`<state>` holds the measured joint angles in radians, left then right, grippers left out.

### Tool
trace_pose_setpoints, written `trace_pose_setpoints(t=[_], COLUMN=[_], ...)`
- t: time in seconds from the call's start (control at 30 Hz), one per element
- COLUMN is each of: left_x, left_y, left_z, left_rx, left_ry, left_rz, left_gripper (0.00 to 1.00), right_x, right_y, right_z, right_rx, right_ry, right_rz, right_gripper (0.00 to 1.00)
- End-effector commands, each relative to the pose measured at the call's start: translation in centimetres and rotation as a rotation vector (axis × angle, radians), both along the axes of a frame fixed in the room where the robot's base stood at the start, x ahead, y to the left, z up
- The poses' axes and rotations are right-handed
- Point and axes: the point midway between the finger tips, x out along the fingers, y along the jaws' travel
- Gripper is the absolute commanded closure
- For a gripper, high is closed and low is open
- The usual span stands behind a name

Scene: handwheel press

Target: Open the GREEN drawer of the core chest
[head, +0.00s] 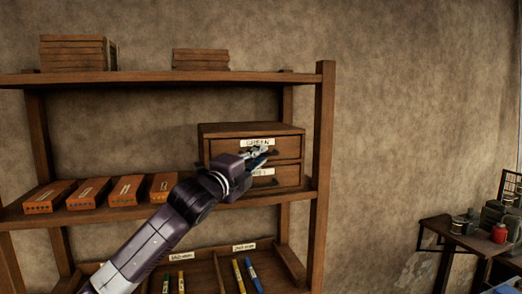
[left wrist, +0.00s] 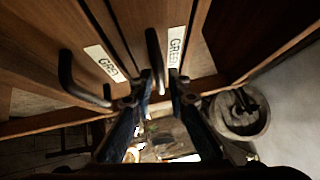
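The core chest (head: 225,131) is a wooden box with two drawers on the middle shelf, at its right end. The upper drawer is the GREEN drawer (head: 228,147), with a white label reading GREEN; it looks shut. In the left wrist view the GREEN label (left wrist: 176,45) lies beside a dark bar handle (left wrist: 153,50). My left gripper (head: 262,154) is in front of the chest, its fingers at the upper drawer's handle. In the left wrist view its fingertips (left wrist: 161,78) are apart, with the handle's end between them and a gap showing. My right gripper is not in view.
The lower drawer (left wrist: 80,35) has its own handle (left wrist: 70,80) and label close by. Several orange boxes (head: 130,190) stand left on the same shelf. A shelf post (head: 321,150) rises just right of the chest. A side table (head: 455,233) with pots stands far right.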

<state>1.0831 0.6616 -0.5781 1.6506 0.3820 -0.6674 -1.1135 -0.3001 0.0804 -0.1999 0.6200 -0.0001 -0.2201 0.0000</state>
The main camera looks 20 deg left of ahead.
Motion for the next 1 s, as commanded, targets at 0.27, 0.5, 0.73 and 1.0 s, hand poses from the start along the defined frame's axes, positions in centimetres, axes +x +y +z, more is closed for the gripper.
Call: trace_pose_setpoints(t=[0.27,0.5,0.73,1.0], left_x=[1.31,1.32,1.31,1.3], left_y=[-0.3,-0.29,-0.28,-0.28], left_z=[0.12,0.08,0.06,0.02], left_rx=[0.0,0.0,0.0,-0.001], left_ry=[0.001,0.001,0.001,0.002], left_rz=[0.0,0.0,0.0,0.0], left_gripper=[0.85,0.88,1.0,1.0], right_x=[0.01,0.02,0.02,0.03], right_y=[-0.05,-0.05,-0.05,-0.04], right_z=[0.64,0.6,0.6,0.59], right_rx=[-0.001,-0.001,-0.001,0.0], right_ry=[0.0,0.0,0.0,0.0], right_rz=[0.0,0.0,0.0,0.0], right_gripper=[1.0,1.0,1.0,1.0])
